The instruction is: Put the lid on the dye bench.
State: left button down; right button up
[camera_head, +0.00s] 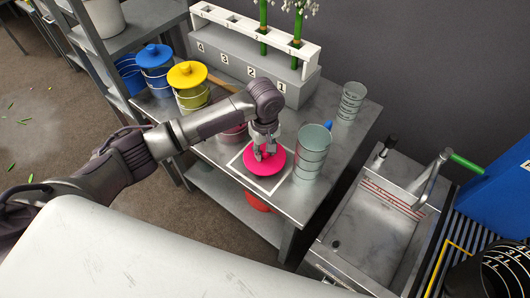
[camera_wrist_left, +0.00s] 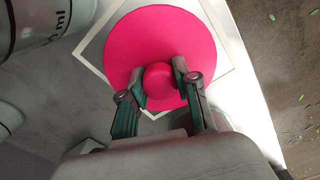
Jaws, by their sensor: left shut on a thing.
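A round pink lid (camera_head: 263,168) with a knob lies over a white square outline (camera_head: 240,175) on the metal dye bench (camera_head: 335,160). My left gripper (camera_head: 265,152) comes down from above and is shut on the lid's knob. In the left wrist view the lid (camera_wrist_left: 125,50) fills the middle, and the fingers of the left gripper (camera_wrist_left: 160,88) hold the round knob from both sides. I cannot tell whether the lid touches the bench. My right gripper is not in view.
A clear graduated beaker (camera_head: 312,152) stands close to the right of the lid. A taller-set second beaker (camera_head: 350,102) is behind it. Yellow-lidded (camera_head: 190,88) and blue-lidded (camera_head: 156,70) pots stand at the left, and a numbered rack (camera_head: 250,55) with stems at the back. A sink (camera_head: 375,230) is to the right.

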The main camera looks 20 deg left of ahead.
pick_arm(q)
jog(key=shift+f, duration=0.7)
jog(key=c, duration=0.8)
grip_release()
jog(key=shift+f, duration=0.15)
jog(key=shift+c, duration=0.2)
notch_tip(320, 180, up, 12)
jog(key=shift+r, duration=0.2)
